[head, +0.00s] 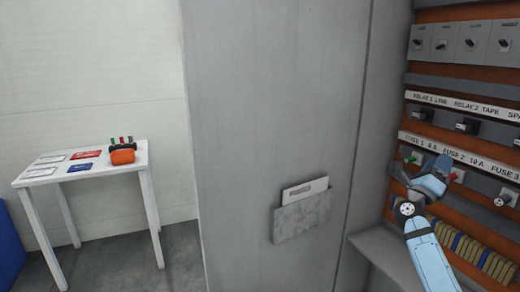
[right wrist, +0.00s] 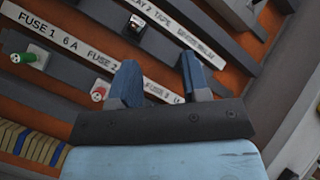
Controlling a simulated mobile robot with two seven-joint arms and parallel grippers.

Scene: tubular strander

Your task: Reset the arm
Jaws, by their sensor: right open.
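My right arm (head: 430,262) reaches up from the lower right in the head view, bent in front of the open electrical cabinet. My right gripper (head: 424,174) is in front of the fuse row. In the right wrist view the gripper (right wrist: 160,75) has its two blue fingers apart, with nothing between them. Behind the fingers are the orange back panel and the fuse label strip (right wrist: 76,42). A green fuse knob (right wrist: 30,58) and a red one (right wrist: 99,92) sit left of the fingers. My left gripper is not in view.
The grey cabinet door (head: 270,110) carries a pocket (head: 302,218) with papers. A row of switches (head: 472,42) and relays (head: 467,125) is above the gripper. Tan terminal blocks (head: 470,247) are below. A white table (head: 95,172) with cards and an orange tool (head: 122,156) stands far left.

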